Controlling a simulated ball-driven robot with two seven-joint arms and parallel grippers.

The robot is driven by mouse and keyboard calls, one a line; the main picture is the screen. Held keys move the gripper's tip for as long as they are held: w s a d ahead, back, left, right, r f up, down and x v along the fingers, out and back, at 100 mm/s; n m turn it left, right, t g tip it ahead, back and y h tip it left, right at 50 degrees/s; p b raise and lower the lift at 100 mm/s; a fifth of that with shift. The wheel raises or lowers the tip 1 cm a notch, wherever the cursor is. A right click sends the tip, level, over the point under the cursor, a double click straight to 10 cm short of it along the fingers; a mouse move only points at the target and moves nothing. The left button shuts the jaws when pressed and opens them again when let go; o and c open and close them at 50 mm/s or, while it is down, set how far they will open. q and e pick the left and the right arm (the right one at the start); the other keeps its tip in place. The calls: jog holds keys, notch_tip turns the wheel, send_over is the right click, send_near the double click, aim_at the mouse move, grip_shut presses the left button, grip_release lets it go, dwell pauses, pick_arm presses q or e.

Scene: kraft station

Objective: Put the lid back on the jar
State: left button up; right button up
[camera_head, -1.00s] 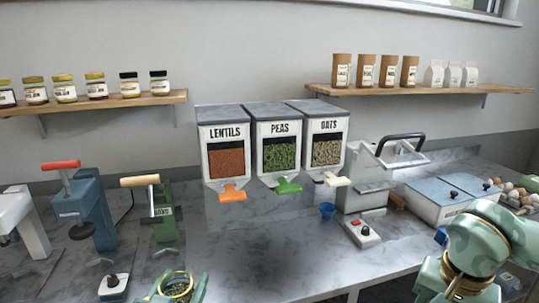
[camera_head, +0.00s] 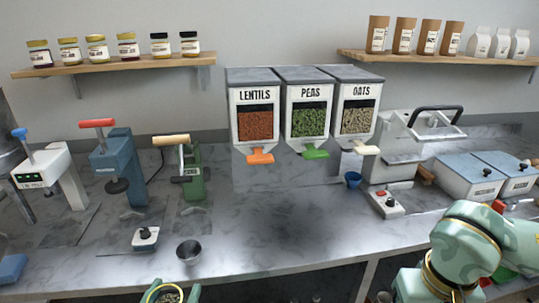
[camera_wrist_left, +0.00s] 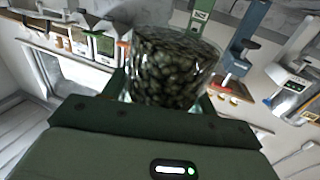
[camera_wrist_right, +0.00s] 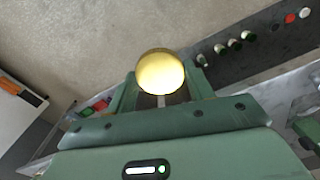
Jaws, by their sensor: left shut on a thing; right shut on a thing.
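A clear glass jar (camera_wrist_left: 172,66) full of dark, bean-like pieces stands between the fingers of my left gripper (camera_wrist_left: 165,92) in the left wrist view. Its top is open. In the head view my left gripper (camera_head: 170,296) shows at the bottom edge, with the contents of the jar (camera_head: 170,297) seen from above. A round gold lid (camera_wrist_right: 160,72) is held between the fingertips of my right gripper (camera_wrist_right: 162,98) in the right wrist view. The lid is apart from the jar. In the head view my right arm is at the lower right, and I cannot make out the lid there.
Lentils, peas and oats dispensers (camera_head: 305,110) stand at the back of the marble counter (camera_head: 290,225). Presses (camera_head: 118,170) stand at the left. A small metal cup (camera_head: 189,252) and a knobbed block (camera_head: 145,238) lie near the front edge. The middle counter is clear.

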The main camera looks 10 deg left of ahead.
pick_arm(q)
jog(key=w+d+m+g+h, duration=0.2)
jog(key=d+m+h, duration=0.2)
jog(key=d, duration=0.3)
jog(key=w+d+m+g+h, duration=0.2)
jog(key=w+d+m+h, duration=0.1)
jog(key=d+h, duration=0.4)
jog(key=shift+w+d+r+m+h, duration=0.3)
jog(key=shift+d+r+m, duration=0.2)
jog(key=shift+d, duration=0.1)
pick_arm(e)
jog(key=shift+w+a+r, duration=0.1)
jog(key=shift+a+r, duration=0.05)
jog(key=shift+r, duration=0.1)
jog(key=w+a+r, duration=0.1)
jog(key=a+r, duration=0.3)
jog(key=a, duration=0.5)
jog(key=w+a+r, duration=0.1)
jog(key=a+r, duration=0.4)
jog(key=a, duration=0.3)
jog(key=w+a+r+n, duration=0.1)
jog(key=a+r, duration=0.3)
jog(key=a, duration=0.5)
jog(key=shift+w+a+r, duration=0.35)
jog(key=shift+w, duration=0.2)
jog(key=shift+a+f, duration=0.1)
